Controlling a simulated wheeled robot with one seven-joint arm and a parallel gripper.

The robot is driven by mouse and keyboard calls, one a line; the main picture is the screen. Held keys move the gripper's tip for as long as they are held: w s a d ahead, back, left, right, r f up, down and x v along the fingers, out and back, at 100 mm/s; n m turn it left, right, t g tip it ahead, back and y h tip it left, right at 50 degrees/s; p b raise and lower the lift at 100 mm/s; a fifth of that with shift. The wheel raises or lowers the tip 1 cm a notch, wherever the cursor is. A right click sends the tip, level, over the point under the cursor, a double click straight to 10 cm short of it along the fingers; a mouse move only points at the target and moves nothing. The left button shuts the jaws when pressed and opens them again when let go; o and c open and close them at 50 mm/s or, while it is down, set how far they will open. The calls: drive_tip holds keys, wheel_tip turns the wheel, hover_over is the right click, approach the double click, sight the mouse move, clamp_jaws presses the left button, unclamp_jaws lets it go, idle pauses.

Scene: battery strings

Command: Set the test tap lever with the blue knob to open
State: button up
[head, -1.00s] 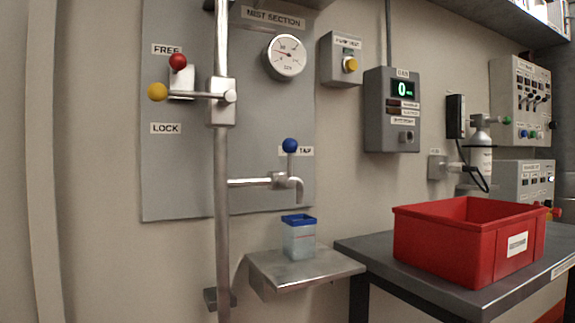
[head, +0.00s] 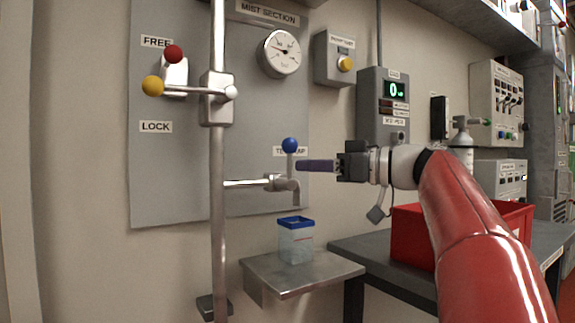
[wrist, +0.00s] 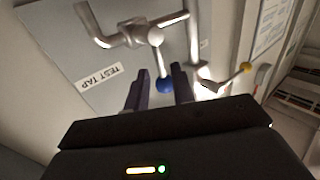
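The test tap (head: 270,183) is a silver pipe with a down-turned spout on the grey panel. Its lever stands upright with the blue knob (head: 290,145) on top. My gripper (head: 298,165) reaches in from the right, its purple fingers level and pointing at the lever just below the knob. In the wrist view, which is turned over, my gripper (wrist: 160,69) is open, with the blue knob (wrist: 164,86) appearing between its two fingers. I cannot tell whether a finger touches the lever. The TEST TAP label (wrist: 99,77) is clear there.
A clear blue-rimmed container (head: 296,240) stands on a metal shelf (head: 300,274) below the spout. A vertical pipe (head: 218,180) carries a yellow-knobbed lever (head: 153,86) at left, near a red knob (head: 173,54). A red bin (head: 408,237) stands on the bench at right, partly behind my arm.

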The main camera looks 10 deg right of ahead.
sight(290, 179)
drive_tip(key=x, duration=0.5)
drive_tip(key=shift+p, duration=0.35)
clamp_jaws()
